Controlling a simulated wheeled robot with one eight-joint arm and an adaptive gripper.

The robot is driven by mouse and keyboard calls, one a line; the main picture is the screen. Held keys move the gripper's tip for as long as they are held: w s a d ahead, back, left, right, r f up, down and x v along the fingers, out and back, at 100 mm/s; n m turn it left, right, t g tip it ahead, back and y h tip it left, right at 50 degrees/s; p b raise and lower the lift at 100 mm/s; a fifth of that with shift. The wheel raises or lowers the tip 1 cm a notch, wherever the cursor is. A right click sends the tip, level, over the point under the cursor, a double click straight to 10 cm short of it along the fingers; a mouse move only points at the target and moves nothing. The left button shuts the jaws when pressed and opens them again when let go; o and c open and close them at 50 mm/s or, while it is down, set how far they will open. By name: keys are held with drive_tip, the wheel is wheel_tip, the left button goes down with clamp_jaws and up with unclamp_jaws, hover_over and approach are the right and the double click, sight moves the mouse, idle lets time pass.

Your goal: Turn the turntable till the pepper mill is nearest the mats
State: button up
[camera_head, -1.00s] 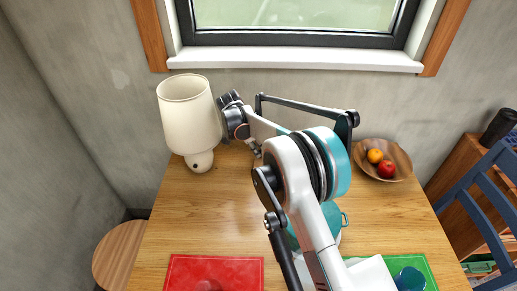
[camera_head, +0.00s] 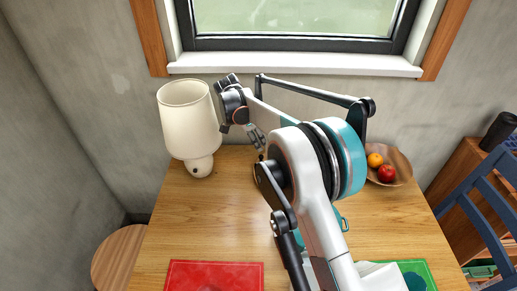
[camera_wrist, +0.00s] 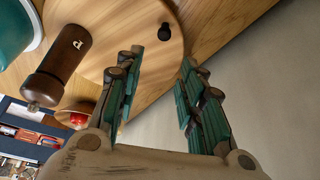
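The turntable is a round wooden disc (camera_wrist: 128,40) in the wrist view, with a black knob (camera_wrist: 165,32) near its rim. The dark brown pepper mill (camera_wrist: 58,65), marked with a P, stands toward the left of that view. My gripper (camera_wrist: 162,57) is open, its two teal-padded fingers apart and nothing between them. The fingertips appear near the disc's rim below the knob; contact cannot be told. In the head view my gripper (camera_head: 260,142) is right of the lamp, and my arm hides most of the turntable and the mill. The red mat (camera_head: 215,275) and green mat (camera_head: 418,268) lie at the near table edge.
A cream lamp (camera_head: 188,120) stands close left of my gripper. A wooden bowl (camera_head: 400,168) with fruit is at the back right. A teal pot (camera_wrist: 12,35) is beside the mill. The wall and window are behind; the table's left middle is clear.

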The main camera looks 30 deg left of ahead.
drive_tip(key=shift+r, duration=1.4)
